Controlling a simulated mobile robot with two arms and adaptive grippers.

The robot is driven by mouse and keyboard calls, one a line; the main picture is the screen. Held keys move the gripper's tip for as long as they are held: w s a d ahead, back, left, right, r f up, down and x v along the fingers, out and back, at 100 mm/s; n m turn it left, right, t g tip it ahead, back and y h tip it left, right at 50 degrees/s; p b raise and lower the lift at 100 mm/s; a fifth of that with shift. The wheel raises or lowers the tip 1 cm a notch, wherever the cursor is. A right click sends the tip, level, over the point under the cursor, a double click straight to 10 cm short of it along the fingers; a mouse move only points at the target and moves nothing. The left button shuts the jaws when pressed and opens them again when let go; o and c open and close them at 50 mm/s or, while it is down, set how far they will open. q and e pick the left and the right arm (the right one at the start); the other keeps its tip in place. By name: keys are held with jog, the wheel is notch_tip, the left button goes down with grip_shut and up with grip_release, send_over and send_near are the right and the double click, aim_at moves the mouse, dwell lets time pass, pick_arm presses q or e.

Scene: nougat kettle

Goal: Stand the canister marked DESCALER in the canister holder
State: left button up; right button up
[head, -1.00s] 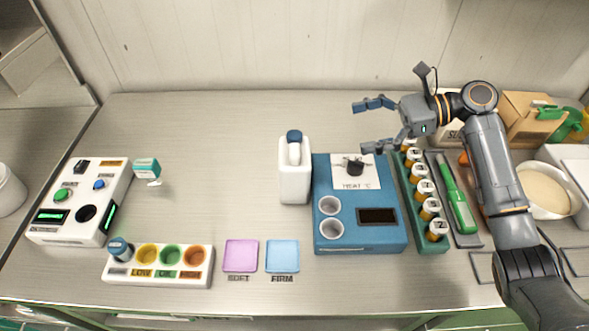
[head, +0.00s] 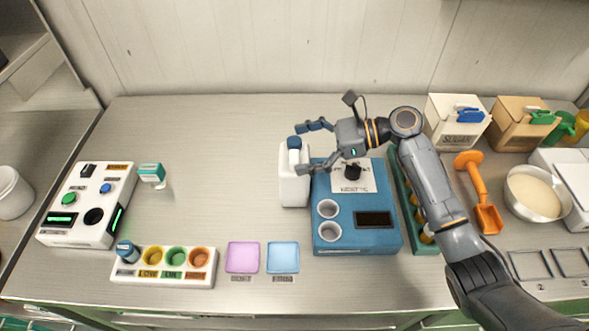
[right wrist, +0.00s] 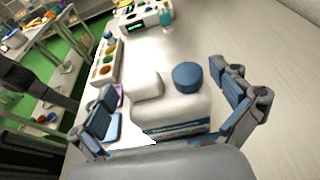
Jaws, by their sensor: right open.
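A white canister (head: 294,190) with a dark blue cap stands upright on the bench, just left of the blue heater unit. The right wrist view shows its top and blue cap (right wrist: 187,77), with part of a blue label on its side; I cannot read a name on it. My right gripper (head: 308,148) is open at the canister's upper right. In the right wrist view its two fingers (right wrist: 170,108) spread to either side of the canister, holding nothing. I cannot make out a canister holder for certain. My left gripper is not in view.
The blue heater unit (head: 330,248) with two round wells stands right of the canister, under my right arm. A green vial rack (head: 424,246) is partly hidden by that arm. Pink (head: 242,257) and light blue (head: 283,257) pads lie in front.

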jog(key=shift+x, duration=0.8)
jog(key=shift+d, duration=0.1)
jog(key=c, duration=1.5)
jog(key=shift+w+r, duration=0.15)
jog(key=shift+r, duration=0.05)
jog(key=shift+c, duration=0.7)
jog(key=shift+r, duration=0.1)
